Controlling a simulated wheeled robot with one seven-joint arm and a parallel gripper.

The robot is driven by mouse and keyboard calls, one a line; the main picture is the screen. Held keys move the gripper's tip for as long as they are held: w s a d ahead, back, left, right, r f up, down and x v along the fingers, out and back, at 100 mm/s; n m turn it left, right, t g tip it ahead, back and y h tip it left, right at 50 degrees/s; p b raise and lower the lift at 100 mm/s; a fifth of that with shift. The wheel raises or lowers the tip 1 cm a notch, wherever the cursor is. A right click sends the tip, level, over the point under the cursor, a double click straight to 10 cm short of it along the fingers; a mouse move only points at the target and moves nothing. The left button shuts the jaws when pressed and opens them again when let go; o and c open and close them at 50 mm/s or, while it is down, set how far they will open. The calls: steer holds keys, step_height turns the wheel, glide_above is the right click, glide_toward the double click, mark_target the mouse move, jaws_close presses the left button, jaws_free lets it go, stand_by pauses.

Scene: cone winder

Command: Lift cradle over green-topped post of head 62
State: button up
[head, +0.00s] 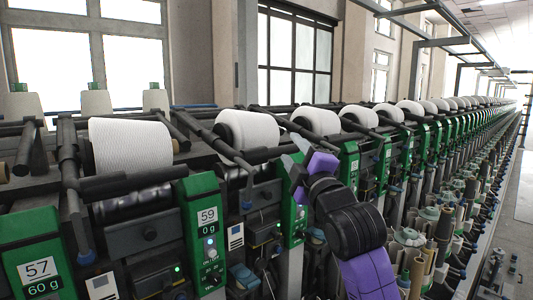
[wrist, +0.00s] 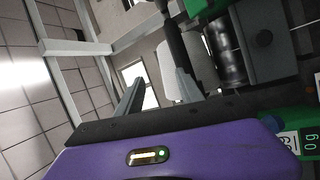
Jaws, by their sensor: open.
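My gripper (head: 294,154) is open and empty, raised in front of the row of winding heads in the head view. In the wrist view its two grey fingers (wrist: 158,88) stand apart, with a white yarn package (wrist: 172,58) and a dark cradle arm (wrist: 174,38) beyond them. No cradle is between the fingers. In the head view a white package (head: 318,121) sits behind my gripper, with a dark cradle bar (head: 310,133) in front. A green post (head: 284,208) stands partly hidden behind my gripper. I cannot read 62 on any label.
Green head panels marked 59 (head: 207,230) and 57 (head: 40,265) stand to the left. More heads (head: 425,145) recede to the right, with packages above and bobbins (head: 430,250) below. A dark drum (wrist: 226,50) is close in the wrist view.

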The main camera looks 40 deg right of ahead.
mark_target(280, 152)
steer(key=shift+w+d+f+n+g+p, duration=0.3)
steer(key=shift+w+d, duration=0.2)
steer(key=shift+w, duration=0.85)
steer(key=shift+w+d+f+n+g+p, duration=0.25)
steer(key=shift+w+d+f+n+p, duration=0.15)
steer(key=shift+w, duration=0.9)
steer(key=shift+w+d+f+n+g+p, duration=0.25)
steer(key=shift+w+d, duration=0.3)
steer(key=shift+w, duration=0.8)
steer(key=shift+c, duration=0.4)
jaws_close()
steer(key=shift+f, duration=0.1)
